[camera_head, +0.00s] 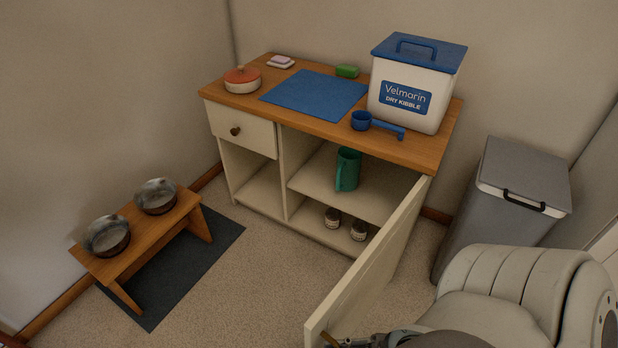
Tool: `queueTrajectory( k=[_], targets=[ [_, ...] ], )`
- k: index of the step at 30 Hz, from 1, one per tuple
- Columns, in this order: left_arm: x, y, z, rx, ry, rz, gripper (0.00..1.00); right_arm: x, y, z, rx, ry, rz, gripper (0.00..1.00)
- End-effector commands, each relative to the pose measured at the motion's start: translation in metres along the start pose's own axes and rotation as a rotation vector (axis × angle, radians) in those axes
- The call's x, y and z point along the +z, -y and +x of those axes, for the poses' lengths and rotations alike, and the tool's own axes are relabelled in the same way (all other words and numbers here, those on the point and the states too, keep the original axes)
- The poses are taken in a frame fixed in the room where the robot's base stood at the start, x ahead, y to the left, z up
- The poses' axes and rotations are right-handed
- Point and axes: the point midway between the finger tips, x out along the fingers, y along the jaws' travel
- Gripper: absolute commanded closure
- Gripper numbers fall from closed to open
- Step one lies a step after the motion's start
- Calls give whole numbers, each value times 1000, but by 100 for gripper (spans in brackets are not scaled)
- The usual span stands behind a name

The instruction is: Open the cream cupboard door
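The cream cupboard door (372,262) is swung wide open, hinged at the right end of the cream cabinet (283,165). It stands out toward me, and the cupboard's inside shows. My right gripper (348,342) is at the bottom edge of the view, beside the door's free end. A small brass-coloured piece, perhaps the knob, shows there. The gripper is mostly cut off by the frame, so I cannot tell whether it is shut on anything. My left gripper is not in view.
A grey bin (510,195) stands right of the cabinet. A wooden stand (150,232) with two metal bowls is at left on a dark mat (185,275). A green jug (348,170) and two small jars are inside the cupboard. The carpet before the cabinet is clear.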

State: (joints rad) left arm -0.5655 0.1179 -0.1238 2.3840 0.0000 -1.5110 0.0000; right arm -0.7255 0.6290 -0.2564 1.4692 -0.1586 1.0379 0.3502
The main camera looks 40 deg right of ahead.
Motion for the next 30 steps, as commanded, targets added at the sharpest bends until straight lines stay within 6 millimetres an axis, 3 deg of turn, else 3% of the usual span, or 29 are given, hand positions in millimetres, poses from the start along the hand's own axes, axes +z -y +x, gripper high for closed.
queueTrajectory(
  k=[3,9,21,22,24,30],
  targets=[
    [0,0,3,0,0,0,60,1,10,-18,-42,3,2,100],
    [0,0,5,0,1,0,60,0,18,-33,-76,0,1,100],
    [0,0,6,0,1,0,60,1,19,-35,-82,0,1,100],
    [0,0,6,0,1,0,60,1,19,-35,-82,1,1,89],
    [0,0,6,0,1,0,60,1,19,-35,-81,0,1,81],
    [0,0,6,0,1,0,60,1,18,-35,-80,0,0,81]
  ],
)
